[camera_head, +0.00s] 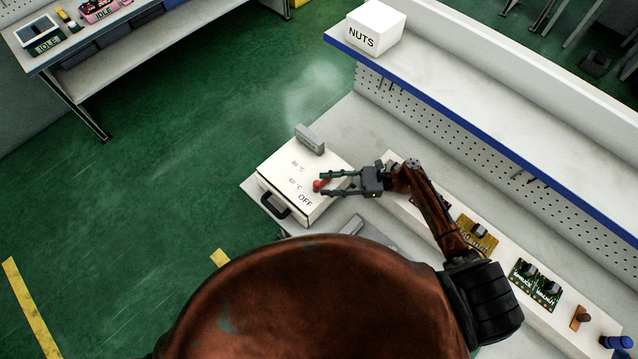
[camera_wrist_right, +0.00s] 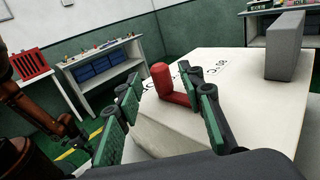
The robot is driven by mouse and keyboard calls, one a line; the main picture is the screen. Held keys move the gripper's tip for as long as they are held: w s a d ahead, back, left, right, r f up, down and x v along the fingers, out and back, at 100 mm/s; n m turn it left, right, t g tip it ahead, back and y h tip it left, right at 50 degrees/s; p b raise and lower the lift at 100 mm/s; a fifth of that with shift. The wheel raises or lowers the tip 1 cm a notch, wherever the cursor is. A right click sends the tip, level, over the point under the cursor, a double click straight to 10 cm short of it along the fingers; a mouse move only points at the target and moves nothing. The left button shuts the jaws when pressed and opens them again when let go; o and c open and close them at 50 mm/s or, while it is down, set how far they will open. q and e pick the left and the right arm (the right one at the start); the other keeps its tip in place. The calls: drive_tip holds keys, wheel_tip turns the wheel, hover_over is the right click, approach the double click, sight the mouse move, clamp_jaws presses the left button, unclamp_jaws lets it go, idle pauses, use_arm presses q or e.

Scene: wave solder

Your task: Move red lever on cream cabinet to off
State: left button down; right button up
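The cream cabinet (camera_head: 283,170) stands on the bench in the middle of the head view, with a black handle on its front and the marks "80 °C", "60 °C" and "OFF" on top. The red lever (camera_head: 319,185) sits at its right side, near the "60 °C" mark and above "OFF". My right gripper (camera_head: 323,184) is open, its green fingers on either side of the lever. The right wrist view shows the red lever (camera_wrist_right: 168,84) upright between the two spread fingers; contact cannot be told. My left gripper is not in view.
A grey block (camera_head: 310,139) stands at the cabinet's back edge. Circuit boards (camera_head: 535,284) lie on a white strip at right. A shelf with a blue edge and a "NUTS" box (camera_head: 376,29) runs behind the bench. Green floor lies open at left.

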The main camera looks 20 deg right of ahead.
drive_tip(key=v, duration=0.3)
drive_tip(key=shift+s+d, duration=0.1)
drive_tip(key=shift+d, duration=0.25)
